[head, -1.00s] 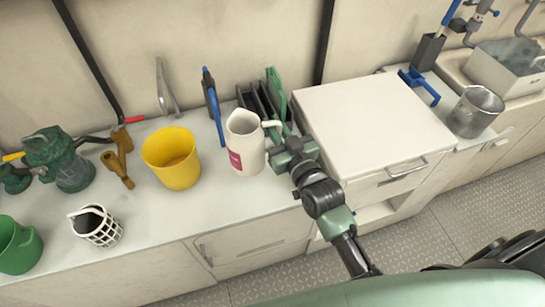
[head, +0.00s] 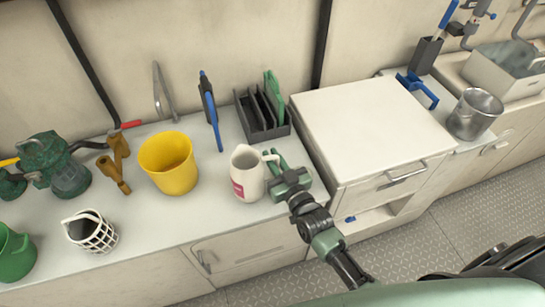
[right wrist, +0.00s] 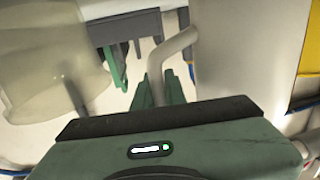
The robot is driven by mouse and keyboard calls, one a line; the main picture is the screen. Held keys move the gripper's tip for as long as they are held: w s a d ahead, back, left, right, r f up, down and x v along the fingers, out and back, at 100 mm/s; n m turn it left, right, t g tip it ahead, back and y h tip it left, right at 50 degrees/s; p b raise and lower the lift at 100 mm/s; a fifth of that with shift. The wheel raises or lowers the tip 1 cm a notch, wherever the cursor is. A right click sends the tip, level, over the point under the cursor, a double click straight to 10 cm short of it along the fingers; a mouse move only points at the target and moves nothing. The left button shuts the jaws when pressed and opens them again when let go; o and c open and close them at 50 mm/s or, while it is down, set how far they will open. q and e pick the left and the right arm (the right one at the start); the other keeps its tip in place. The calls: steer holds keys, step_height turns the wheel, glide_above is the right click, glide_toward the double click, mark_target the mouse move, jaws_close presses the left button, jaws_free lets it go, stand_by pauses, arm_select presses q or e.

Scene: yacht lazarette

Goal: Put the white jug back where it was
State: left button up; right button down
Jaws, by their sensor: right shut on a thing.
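The white jug (head: 245,181) with a pinkish-red label is upright at the counter's front part, right of the yellow bucket. Its handle (head: 270,157) points right. My right gripper (head: 277,164) is shut on that handle. In the right wrist view the handle (right wrist: 172,45) rises between my green fingers (right wrist: 157,92), and the jug's pale body (right wrist: 240,50) stands right of it. I cannot tell whether the jug's base touches the counter. My left gripper is not in view.
The yellow bucket (head: 169,167) stands left of the jug. A dark rack (head: 262,122) is behind it, with a blue-handled tool (head: 212,115) beside the rack. A white drawer cabinet (head: 365,120) rises to the right. A white lattice cup (head: 92,232) stands front left. Bare counter (head: 200,205) lies between.

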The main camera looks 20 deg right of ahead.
steer(key=shift+f, duration=0.2)
steer(key=c, duration=1.5)
jaws_free()
steer(key=shift+o, duration=0.2)
steer(key=shift+r, duration=0.15)
steer(key=shift+s, duration=0.15)
steer(key=s, duration=0.4)
steer(key=s+d, duration=0.1)
steer(key=s, duration=0.2)
steer(key=s+d, duration=0.1)
steer(key=s, duration=0.3)
steer(key=shift+s+b, duration=0.3)
